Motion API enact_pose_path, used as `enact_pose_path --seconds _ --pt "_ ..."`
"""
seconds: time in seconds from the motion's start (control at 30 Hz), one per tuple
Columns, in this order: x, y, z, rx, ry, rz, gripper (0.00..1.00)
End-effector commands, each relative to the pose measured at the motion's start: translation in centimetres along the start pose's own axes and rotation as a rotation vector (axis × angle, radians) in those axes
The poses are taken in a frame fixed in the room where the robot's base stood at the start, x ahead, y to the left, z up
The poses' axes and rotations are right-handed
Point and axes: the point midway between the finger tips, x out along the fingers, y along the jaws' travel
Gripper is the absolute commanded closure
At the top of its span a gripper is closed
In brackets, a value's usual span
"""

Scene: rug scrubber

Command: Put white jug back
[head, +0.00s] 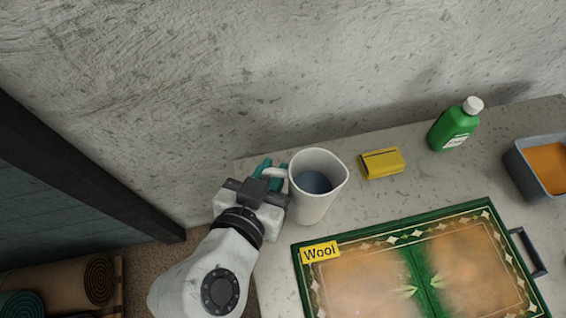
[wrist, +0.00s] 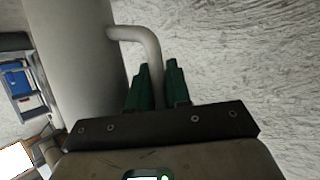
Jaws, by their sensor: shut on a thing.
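The white jug (head: 311,205) is upright at the left end of the grey table, with bluish liquid visible inside. Its handle points left toward my gripper (head: 270,172). My gripper is shut on the handle, its green fingers on either side of it. In the wrist view, the jug's white body (wrist: 78,65) fills the left side, and the handle (wrist: 150,48) runs down between the fingers of my gripper (wrist: 158,85). The head view does not clearly show whether the jug's base touches the table.
A yellow sponge-like block (head: 382,163) lies right of the jug, then a green bottle (head: 455,125) with a white cap. A grey tub (head: 520,165) with orange contents stands at far right. A green-bordered rug tray (head: 345,237) labelled "Wool" lies in front. Rolled rugs (head: 85,283) are at lower left.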

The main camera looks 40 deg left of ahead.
Motion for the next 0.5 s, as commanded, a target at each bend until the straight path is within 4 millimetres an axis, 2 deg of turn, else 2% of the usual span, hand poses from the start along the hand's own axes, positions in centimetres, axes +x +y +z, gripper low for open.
enact_pose_path --seconds 0.07,0.3,0.5 --pt "1.9 -0.3 -0.2 -0.002 0.001 0.002 1.0" --pt "6.5 -1.0 2.2 -0.002 0.0 0.001 1.0" --pt "8.2 -1.3 3.1 -0.001 0.002 0.001 1.0"
